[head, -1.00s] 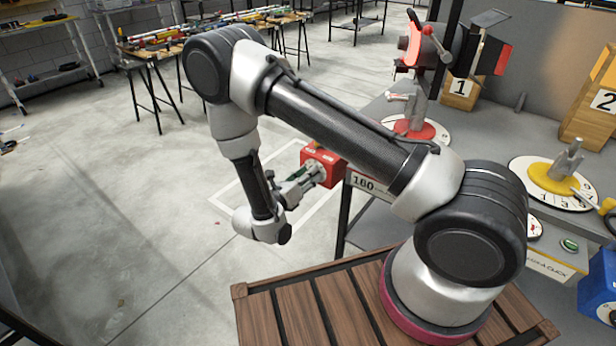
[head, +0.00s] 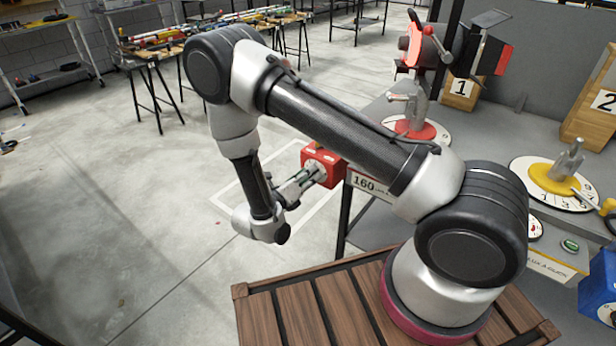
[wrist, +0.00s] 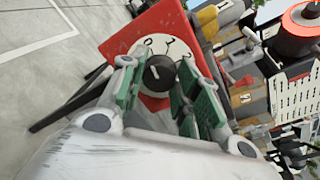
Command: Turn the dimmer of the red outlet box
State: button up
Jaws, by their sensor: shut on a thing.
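The red outlet box (head: 322,166) is fixed at the left end of the grey bench, partly hidden by my arm and gripper in the head view. In the wrist view the red outlet box (wrist: 143,28) fills the upper middle, with a white dial plate around its black dimmer (wrist: 158,74). A pale mark shows on the dimmer's face. My gripper (wrist: 157,88) reaches the box front, its green-padded fingers on either side of the dimmer and shut on it. In the head view my gripper (head: 308,176) meets the box from the lower left.
The grey bench (head: 480,140) carries a red-based lever stand (head: 415,130) and a yellow dial (head: 552,180). A "160" sign (head: 365,184) hangs beside the box. A blue box (head: 598,285) is at the right edge.

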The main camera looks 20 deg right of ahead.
jog(key=o, duration=1)
jog(key=v, duration=1.2)
